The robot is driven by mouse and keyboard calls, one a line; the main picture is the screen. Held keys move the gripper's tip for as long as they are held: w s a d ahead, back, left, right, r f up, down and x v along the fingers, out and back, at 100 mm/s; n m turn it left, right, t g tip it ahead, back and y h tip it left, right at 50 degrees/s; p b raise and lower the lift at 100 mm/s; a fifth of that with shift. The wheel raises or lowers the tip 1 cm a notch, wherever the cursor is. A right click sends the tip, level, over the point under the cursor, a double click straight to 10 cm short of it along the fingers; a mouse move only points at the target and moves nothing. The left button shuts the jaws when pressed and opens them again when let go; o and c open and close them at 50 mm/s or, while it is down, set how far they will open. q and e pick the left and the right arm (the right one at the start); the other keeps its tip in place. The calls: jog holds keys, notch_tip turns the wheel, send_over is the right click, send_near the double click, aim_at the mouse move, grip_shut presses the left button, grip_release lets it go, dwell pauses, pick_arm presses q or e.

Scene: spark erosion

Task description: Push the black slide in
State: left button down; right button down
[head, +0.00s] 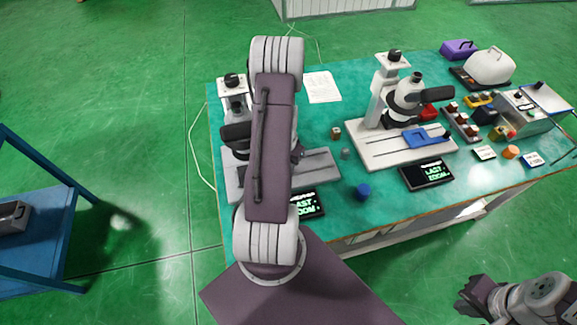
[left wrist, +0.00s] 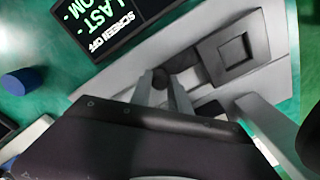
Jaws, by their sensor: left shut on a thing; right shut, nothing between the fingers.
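The black slide (left wrist: 234,54) is a dark plate with a square recess, on the pale grey base (left wrist: 135,78) of the left-hand device. My left gripper (left wrist: 163,82) is shut on a small dark knob (left wrist: 160,74) beside the slide. The fingers partly cover how the knob joins the slide. In the head view my left arm hides the left gripper and much of this device (head: 325,166). My right gripper (head: 466,300) is shut and empty at the bottom right, apart from the table.
A second device (head: 372,150) with a blue slide (head: 420,138) stands to the right. Black screens (head: 428,175) and a blue cylinder (head: 363,191) lie near the front edge of the teal table (head: 350,215). Small parts and a tray crowd the right end.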

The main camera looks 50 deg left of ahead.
pick_arm(q)
jog(key=c, duration=1.2)
grip_release()
jog(key=shift+s+a, duration=0.15)
jog(key=shift+c, duration=0.2)
jog(key=shift+s, duration=0.15)
jog(key=shift+r, duration=0.15)
notch_tip(320, 180, up, 4)
jog(key=shift+r, duration=0.1)
jog(key=w+d+r, duration=0.4)
jog(key=d+r, duration=0.2)
jog(key=d, duration=0.4)
jog(key=shift+w+d+r+b, duration=0.3)
jog(key=shift+b, duration=0.1)
